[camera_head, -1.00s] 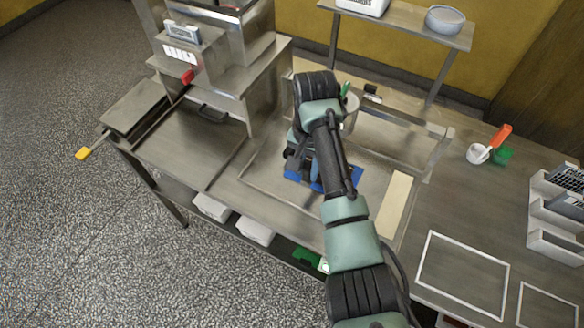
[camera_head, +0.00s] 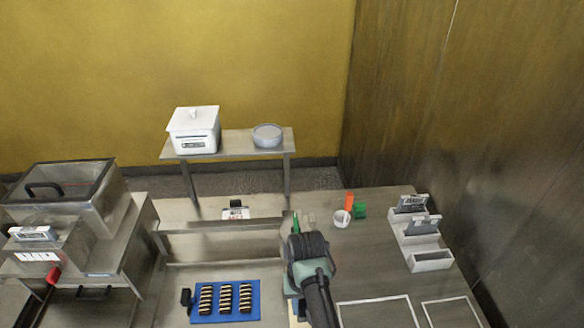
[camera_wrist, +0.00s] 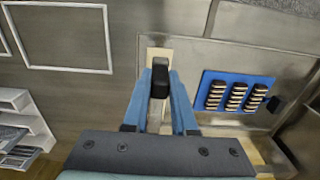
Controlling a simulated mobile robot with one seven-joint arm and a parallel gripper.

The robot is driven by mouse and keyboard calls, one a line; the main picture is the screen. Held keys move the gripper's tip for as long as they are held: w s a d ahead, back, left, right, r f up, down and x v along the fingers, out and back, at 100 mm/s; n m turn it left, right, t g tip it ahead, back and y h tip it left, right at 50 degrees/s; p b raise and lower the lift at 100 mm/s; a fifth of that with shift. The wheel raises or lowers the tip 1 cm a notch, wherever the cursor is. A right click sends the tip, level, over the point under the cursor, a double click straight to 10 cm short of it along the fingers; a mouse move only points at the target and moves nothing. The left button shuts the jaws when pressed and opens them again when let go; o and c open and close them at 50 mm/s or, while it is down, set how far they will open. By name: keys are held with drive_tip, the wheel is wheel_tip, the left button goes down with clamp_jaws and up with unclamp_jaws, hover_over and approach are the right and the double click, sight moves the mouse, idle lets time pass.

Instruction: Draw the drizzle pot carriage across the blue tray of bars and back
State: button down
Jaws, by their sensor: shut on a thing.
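The blue tray (camera_head: 256,301) lies on the steel table left of my arm, holding several dark bars (camera_head: 226,298) with pale stripes, in three rows. It also shows at the right of the wrist view (camera_wrist: 209,79), with a black knob on its far end. My gripper (camera_wrist: 160,72) is shut on a black handle (camera_wrist: 160,83), apart from the tray and over a cream strip (camera_wrist: 153,54). I take the handle as the drizzle pot carriage's. The pot is mostly hidden behind my arm in the head view; a green stick (camera_head: 295,224) shows above it.
A steel rail (camera_head: 225,225) runs behind the tray. A steel machine (camera_head: 70,215) with a red knob stands left. A rear shelf (camera_head: 233,143) holds a white lidded tub and a bowl. A small white cup (camera_head: 341,219) and grey holders (camera_head: 425,240) stand right.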

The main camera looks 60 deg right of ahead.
drive_tip(key=shift+s+d, duration=0.15)
drive_tip(key=shift+d, duration=0.05)
drive_tip(key=c, duration=0.7)
unclamp_jaws()
drive_tip(key=shift+s, duration=0.1)
drive_tip(key=shift+r, duration=0.1)
drive_tip(key=shift+r, duration=0.3)
wheel_tip(320, 180, up, 12)
drive_tip(key=shift+r+p, duration=0.15)
drive_tip(key=shift+p, duration=0.75)
